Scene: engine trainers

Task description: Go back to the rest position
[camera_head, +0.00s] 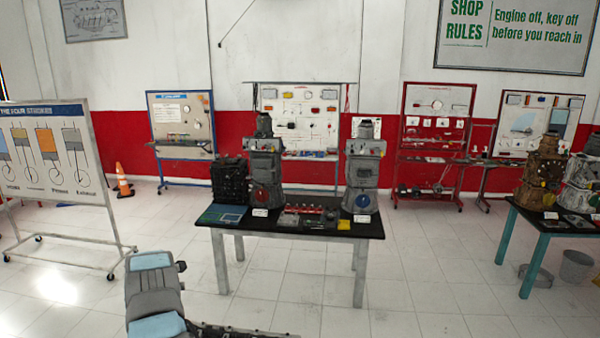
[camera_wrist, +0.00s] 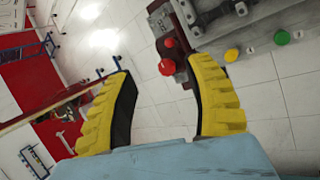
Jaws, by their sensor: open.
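My gripper (camera_wrist: 158,66) shows in the wrist view with its two yellow ribbed fingers spread wide apart. Nothing is between them but a view of the tiled floor. In the head view, a grey and light-blue part of my arm stands at the bottom left, and the fingers cannot be made out there.
A black-topped table (camera_head: 290,227) with engine trainers (camera_head: 265,165) stands at the middle. Another table (camera_head: 530,225) with engines is at the right. A wheeled poster board (camera_head: 45,150) is at the left, an orange cone (camera_head: 123,182) behind it. Tiled floor between them is open.

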